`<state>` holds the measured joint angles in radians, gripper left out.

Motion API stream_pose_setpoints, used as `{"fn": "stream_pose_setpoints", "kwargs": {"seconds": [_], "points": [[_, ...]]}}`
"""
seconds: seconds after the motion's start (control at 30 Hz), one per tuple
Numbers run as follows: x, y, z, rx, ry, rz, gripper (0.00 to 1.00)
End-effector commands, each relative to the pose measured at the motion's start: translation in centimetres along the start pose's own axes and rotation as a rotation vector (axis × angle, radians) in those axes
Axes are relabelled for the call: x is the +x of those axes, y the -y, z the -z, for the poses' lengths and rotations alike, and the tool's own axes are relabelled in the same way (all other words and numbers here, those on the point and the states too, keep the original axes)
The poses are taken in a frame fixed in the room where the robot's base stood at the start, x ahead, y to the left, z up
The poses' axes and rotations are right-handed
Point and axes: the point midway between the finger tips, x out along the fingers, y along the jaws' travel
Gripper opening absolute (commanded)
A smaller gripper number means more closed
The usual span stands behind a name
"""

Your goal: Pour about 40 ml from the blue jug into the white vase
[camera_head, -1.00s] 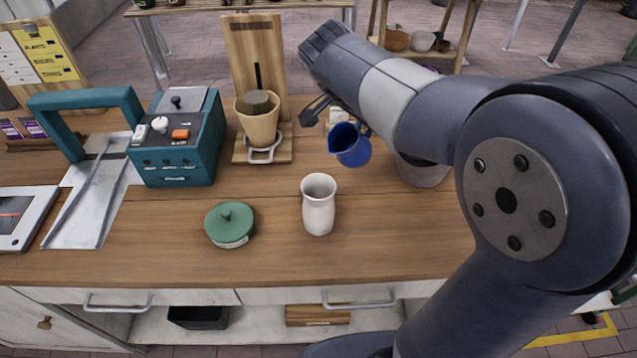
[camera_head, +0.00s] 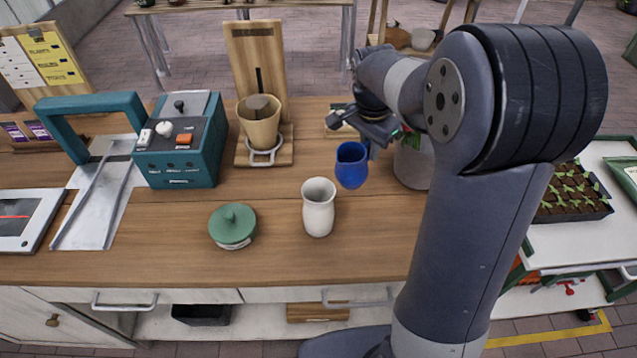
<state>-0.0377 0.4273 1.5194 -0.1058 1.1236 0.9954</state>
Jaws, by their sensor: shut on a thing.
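The blue jug (camera_head: 351,167) is upright, behind and to the right of the white vase; I cannot tell how far it is above the bench. My gripper (camera_head: 369,140) is shut on the jug at its right rear side, where the handle is mostly hidden. The white vase (camera_head: 318,208) stands upright on the wooden bench, open at the top, apart from the jug. The contents of jug and vase cannot be made out.
A green lidded pot (camera_head: 232,226) sits left of the vase. A wooden stand with a tan cup (camera_head: 259,125) and a teal machine (camera_head: 183,150) are behind it. A grey pot (camera_head: 412,165) stands right of the jug. The bench front is clear.

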Motion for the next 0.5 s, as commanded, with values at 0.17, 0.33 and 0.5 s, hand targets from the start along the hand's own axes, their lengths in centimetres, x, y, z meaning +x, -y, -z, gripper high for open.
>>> {"fn": "stream_pose_setpoints", "kwargs": {"seconds": [0.17,0.33,0.5], "points": [[-1.29,0.02,0.44,0.000,0.055,-0.004,0.00],[-1.67,0.07,0.63,-0.001,0.093,-0.004,0.00],[-1.80,0.11,0.69,-0.004,0.114,-0.004,0.00]]}}
